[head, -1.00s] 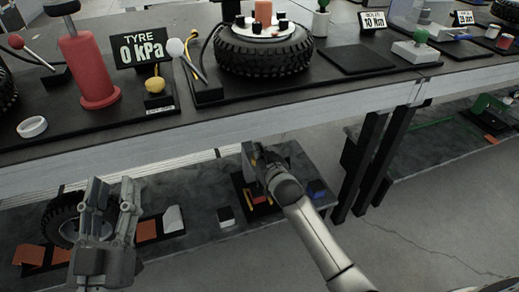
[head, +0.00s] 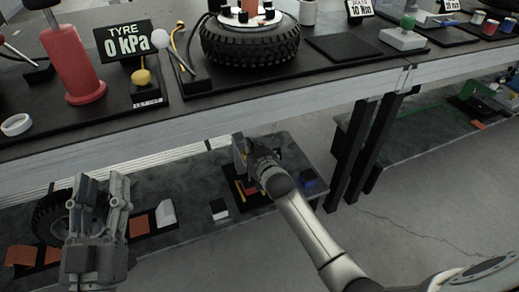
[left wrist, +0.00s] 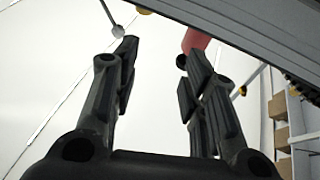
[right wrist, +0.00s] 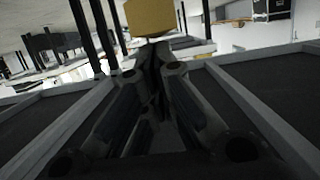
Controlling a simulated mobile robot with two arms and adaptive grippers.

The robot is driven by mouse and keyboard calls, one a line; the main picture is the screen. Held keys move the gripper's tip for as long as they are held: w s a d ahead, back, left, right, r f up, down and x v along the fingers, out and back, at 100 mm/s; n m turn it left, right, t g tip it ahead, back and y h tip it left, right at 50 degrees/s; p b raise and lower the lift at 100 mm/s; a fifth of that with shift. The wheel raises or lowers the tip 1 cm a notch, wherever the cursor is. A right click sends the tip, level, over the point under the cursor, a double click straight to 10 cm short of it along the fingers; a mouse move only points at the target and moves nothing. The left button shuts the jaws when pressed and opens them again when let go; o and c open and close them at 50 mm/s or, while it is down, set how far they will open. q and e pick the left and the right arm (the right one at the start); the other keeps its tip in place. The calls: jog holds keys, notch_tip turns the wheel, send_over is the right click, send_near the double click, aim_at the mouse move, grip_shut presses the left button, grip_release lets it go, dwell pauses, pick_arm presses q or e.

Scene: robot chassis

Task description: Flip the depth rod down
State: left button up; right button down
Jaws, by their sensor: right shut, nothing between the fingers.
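I cannot pick out a depth rod for sure in any view. My right gripper (head: 241,152) hangs in front of the bench, over the lower shelf, near a dark tray with red and yellow parts (head: 248,188). In the right wrist view its fingers (right wrist: 155,58) are together with nothing between them, and a tan-yellow block (right wrist: 150,17) shows just beyond the tips. My left gripper (head: 103,182) is raised at the lower left, below the bench edge. Its fingers (left wrist: 157,62) stand apart and empty in the left wrist view.
The bench carries a red cylinder (head: 72,65), a tyre pressure sign (head: 125,41), levers, a mounted tyre (head: 250,44) and a bare dark pad (head: 345,47). The lower shelf holds another tyre (head: 50,218) and small blocks. Dark bench legs (head: 362,150) stand right of my right arm.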

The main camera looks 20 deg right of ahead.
notch_tip(320, 180, up, 2)
jog(key=shift+r+p, duration=0.1)
jog(key=shift+p, duration=0.75)
pick_arm(q)
jog(key=s+a+f+g+y+p, duration=0.25)
jog(key=f+g, duration=0.65)
jog(key=f, duration=0.6)
pick_arm(e)
jog(key=shift+r+b, duration=0.4)
jog(key=shift+r, duration=0.45)
pick_arm(q)
jog(key=s+a+f+g+y+p, duration=0.1)
jog(key=s+a+f+g, duration=0.1)
jog(key=s+f+g, duration=0.2)
jog(key=s+a+f+g+y+p, duration=0.2)
jog(key=s+a+f+g, duration=0.1)
jog(key=s, duration=0.7)
jog(key=shift+a+f+n+g, duration=0.35)
jog(key=shift+f+g, duration=0.35)
jog(key=shift+g, duration=0.4)
pick_arm(e)
jog(key=v, duration=1)
jog(key=shift+f, duration=0.1)
